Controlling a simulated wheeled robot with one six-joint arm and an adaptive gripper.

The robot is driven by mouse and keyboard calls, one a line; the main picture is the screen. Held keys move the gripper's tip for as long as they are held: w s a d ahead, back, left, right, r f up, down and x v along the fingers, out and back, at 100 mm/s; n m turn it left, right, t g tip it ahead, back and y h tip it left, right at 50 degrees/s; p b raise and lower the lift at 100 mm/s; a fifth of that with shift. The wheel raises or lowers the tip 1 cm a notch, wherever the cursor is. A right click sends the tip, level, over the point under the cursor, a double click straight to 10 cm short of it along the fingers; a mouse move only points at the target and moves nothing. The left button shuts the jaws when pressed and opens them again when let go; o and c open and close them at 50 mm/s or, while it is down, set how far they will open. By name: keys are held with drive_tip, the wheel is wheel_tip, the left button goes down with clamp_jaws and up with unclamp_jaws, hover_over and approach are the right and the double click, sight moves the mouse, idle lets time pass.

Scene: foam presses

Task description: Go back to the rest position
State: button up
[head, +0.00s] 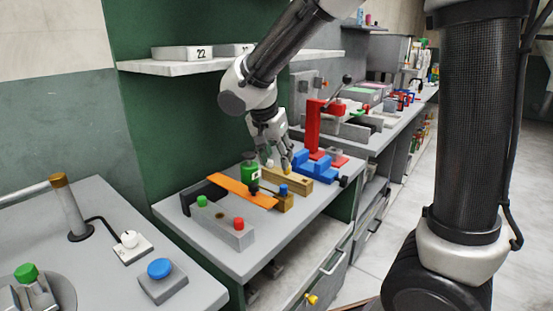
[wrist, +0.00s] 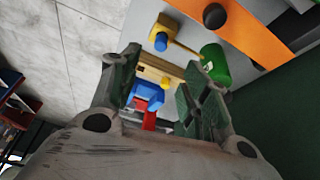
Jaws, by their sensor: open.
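My gripper (head: 275,163) hangs from my arm above the middle table and points down. Its two fingers are apart and nothing is between them. In the wrist view my gripper (wrist: 162,85) also shows its fingers spread. A green cylinder (head: 250,172) stands just left of my gripper beside an orange strip (head: 238,190). The cylinder also shows in the wrist view (wrist: 214,63), beyond the right finger. I cannot tell whether a finger touches it.
A blue vise (head: 315,163) and a red press (head: 318,125) stand right of my gripper. A grey box (head: 222,222) with green and red buttons is in front. A shelf (head: 190,65) with numbered boxes is on the wall behind.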

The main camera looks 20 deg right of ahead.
drive_tip(key=s+d+r+n+y, duration=0.1)
drive_tip(key=s+d+r+n, duration=0.2)
drive_tip(key=s+d, duration=0.6)
drive_tip(key=s+d+r+n+t+y, duration=0.1)
drive_tip(key=s+d+r+n+y, duration=0.1)
drive_tip(key=s+d+n, duration=0.3)
drive_tip(key=s+d+r, duration=0.1)
drive_tip(key=s+d, duration=0.3)
drive_tip(key=s, duration=0.5)
drive_tip(key=shift+d+n, duration=0.15)
drive_tip(key=shift+n, duration=0.15)
